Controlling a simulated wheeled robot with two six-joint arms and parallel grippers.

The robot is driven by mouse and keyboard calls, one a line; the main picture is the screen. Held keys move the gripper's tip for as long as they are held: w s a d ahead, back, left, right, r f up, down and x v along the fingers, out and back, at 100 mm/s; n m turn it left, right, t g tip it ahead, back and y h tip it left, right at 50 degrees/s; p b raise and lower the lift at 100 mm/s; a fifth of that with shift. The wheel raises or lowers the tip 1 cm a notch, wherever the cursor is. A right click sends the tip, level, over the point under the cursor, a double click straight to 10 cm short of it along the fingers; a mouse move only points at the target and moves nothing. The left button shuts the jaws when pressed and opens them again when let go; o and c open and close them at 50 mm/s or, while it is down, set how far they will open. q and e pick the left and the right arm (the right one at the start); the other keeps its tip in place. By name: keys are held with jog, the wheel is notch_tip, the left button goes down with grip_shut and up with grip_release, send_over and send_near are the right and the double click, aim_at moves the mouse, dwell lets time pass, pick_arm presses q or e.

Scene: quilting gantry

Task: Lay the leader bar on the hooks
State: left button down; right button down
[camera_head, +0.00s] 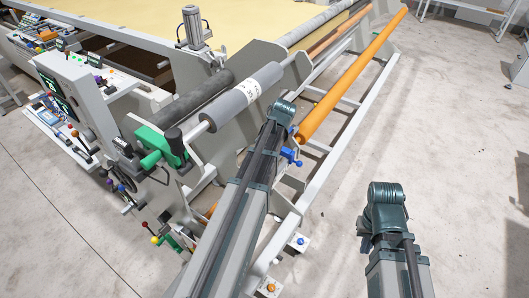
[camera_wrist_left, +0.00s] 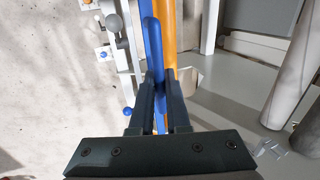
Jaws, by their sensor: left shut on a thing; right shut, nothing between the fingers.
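The leader bar (camera_head: 350,77) is a long orange tube slanting along the right side of the gantry in the head view. In the left wrist view, the orange bar (camera_wrist_left: 172,40) runs up from my left fingertips, beside a round-ended blue piece (camera_wrist_left: 153,45). A blue hook-like part (camera_head: 290,156) shows just below the bar's near end. My right gripper (camera_head: 364,244) is shut and empty, mostly hidden under its wrist.
The grey frame rail (camera_head: 335,160) runs below the bar. A grey roller (camera_head: 245,100) and a green-ended clamp (camera_head: 160,142) lie to the left. A control panel (camera_head: 75,92) stands further left.

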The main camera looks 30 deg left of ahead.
dwell(0.3)
pick_arm(q)
jog(key=c, duration=0.8)
grip_release()
jog(key=shift+f, duration=0.1)
jog(key=p+v, duration=1.3)
jog(key=v, duration=0.1)
jog(key=shift+w, duration=0.1)
jog(key=shift+f, duration=0.1)
jog(key=s+d+f+m+b, duration=0.1)
jog(key=s+d+f+b, duration=0.1)
jog(key=s+d, duration=0.3)
jog(key=s+d+f+m+h+b, duration=0.1)
jog(key=s+d, duration=0.5)
jog(key=d, duration=0.6)
jog(key=s+d+f+m+h+b, duration=0.1)
jog(key=s+d+f+b, duration=0.2)
jog(key=s+d, duration=0.3)
jog(key=shift+s+d+f+g+b, duration=0.15)
jog(key=shift+d+f, duration=0.25)
jog(key=shift+d, duration=0.2)
jog(key=shift+d+f+g+b, duration=0.15)
jog(key=shift+d+f, duration=0.25)
jog(key=shift+d, duration=0.25)
